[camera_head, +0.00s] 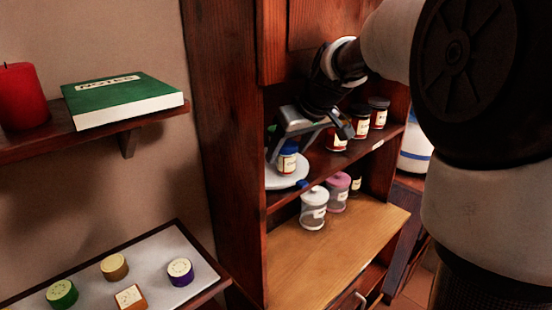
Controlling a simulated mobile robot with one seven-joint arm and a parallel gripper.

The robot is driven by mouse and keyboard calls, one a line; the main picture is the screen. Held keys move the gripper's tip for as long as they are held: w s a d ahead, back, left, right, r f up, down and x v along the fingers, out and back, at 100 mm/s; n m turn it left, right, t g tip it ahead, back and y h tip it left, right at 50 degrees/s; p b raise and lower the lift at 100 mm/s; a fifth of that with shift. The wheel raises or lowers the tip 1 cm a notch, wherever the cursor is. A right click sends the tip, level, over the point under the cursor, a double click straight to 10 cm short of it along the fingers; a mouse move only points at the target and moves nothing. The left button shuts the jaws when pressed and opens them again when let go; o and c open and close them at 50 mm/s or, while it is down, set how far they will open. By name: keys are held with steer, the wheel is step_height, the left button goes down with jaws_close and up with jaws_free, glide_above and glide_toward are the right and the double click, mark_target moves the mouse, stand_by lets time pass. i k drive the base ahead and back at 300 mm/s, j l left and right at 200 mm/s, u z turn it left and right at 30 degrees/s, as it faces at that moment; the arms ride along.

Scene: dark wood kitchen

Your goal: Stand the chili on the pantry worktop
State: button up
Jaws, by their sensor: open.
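My gripper (308,128) is open at the upper shelf of the wooden pantry cabinet. It is above and close around a small jar with a blue cap (288,158); I cannot tell if it touches the jar. That jar stands on a white round plate or turntable (287,182). Several dark-lidded jars with red contents, such as one (361,124), stand to the right on the same shelf. The labels are too small to read, so I cannot tell which jar is the chili. The pantry worktop (345,250) is the light wood surface below.
A clear jar with a white lid (313,210), a pink-lidded jar (338,192) and a small dark jar (356,184) stand at the worktop's back. Its front is bare. A wall shelf at left holds a green book (118,97) and red candle (22,98).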

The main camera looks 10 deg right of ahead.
mark_target(329, 267)
steer(key=k+l, duration=0.45)
steer(key=i+l+u, duration=0.3)
steer(key=l+u, duration=0.25)
steer(key=l, duration=0.15)
steer(key=i+l+u, duration=0.15)
steer(key=l+u, duration=0.45)
steer(key=l, duration=0.25)
